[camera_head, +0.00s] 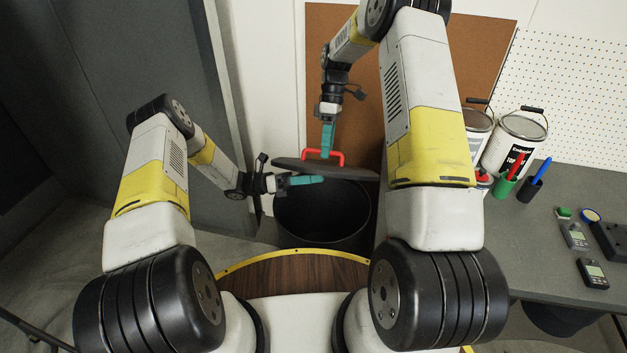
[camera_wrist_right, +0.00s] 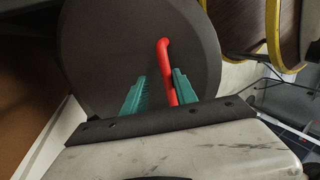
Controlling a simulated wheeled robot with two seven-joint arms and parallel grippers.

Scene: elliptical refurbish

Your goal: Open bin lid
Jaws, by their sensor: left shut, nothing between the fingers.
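A black bin (camera_head: 322,215) stands in front of me, its dark inside visible from above. Its dark round lid (camera_head: 300,165) is raised and tilted at the bin's back edge, nearly edge-on in the head view. The lid also shows in the right wrist view (camera_wrist_right: 105,45). A red handle (camera_head: 337,156) is on its outer face. My right gripper (camera_head: 327,152) is at the handle; in the right wrist view the red bar lies between its parted teal fingers, with a gap beside the left finger. My left gripper (camera_head: 322,180) is shut and empty, just below the lid, over the bin's opening; contact is unclear.
A grey worktable (camera_head: 560,235) is on the right, with paint buckets (camera_head: 515,140), pen cups (camera_head: 530,190) and small meters (camera_head: 592,273). A brown board (camera_head: 385,60) and a white wall are behind the bin. A grey panel (camera_head: 150,60) stands on the left.

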